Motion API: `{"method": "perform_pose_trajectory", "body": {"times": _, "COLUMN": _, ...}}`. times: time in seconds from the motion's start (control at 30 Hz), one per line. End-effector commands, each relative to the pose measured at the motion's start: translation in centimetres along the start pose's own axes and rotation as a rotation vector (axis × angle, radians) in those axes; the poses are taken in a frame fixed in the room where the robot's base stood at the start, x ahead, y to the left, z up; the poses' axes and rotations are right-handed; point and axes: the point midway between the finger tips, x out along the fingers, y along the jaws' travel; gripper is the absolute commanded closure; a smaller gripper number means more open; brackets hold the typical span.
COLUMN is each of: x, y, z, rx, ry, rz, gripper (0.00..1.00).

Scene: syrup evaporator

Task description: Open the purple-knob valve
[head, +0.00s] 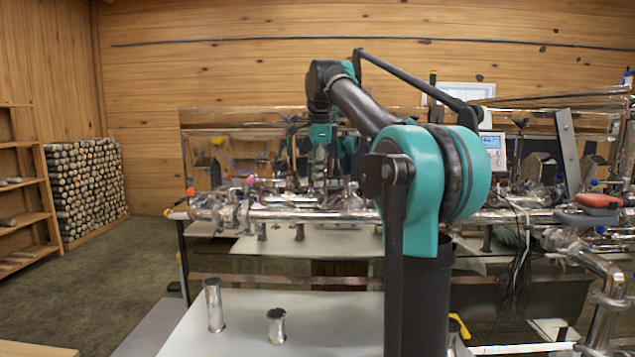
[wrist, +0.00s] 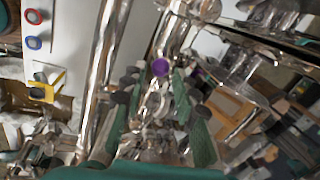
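The purple knob (wrist: 160,67) of the valve shows in the wrist view, a little above the picture's middle, in front of shiny metal piping. My gripper (wrist: 155,88) has its two green-padded fingers spread apart. The knob appears between and just beyond the fingertips, and no contact is visible. In the head view my gripper (head: 320,172) hangs down among the evaporator's pipes. The purple knob cannot be clearly made out there, and the fingers are too small to judge.
Shiny pipes (head: 300,214) and fittings crowd the area around my gripper. Red and blue rings (wrist: 34,16) and a yellow part (wrist: 46,86) sit at the left of the wrist view. Metal cylinders (head: 214,305) stand on the pale front surface. Stacked logs (head: 88,188) are far left.

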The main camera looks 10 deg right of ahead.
Motion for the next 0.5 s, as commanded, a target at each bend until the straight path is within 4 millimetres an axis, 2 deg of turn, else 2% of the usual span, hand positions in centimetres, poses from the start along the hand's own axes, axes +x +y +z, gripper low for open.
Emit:
{"method": "perform_pose_trajectory", "body": {"times": 0.2, "x": 1.8, "y": 0.0, "z": 0.0, "rx": 0.0, "ry": 0.0, "rz": 0.0, "gripper": 0.71}}
{"method": "perform_pose_trajectory", "body": {"times": 0.5, "x": 2.1, "y": 0.0, "z": 0.0, "rx": 0.0, "ry": 0.0, "rz": 0.0, "gripper": 0.71}}
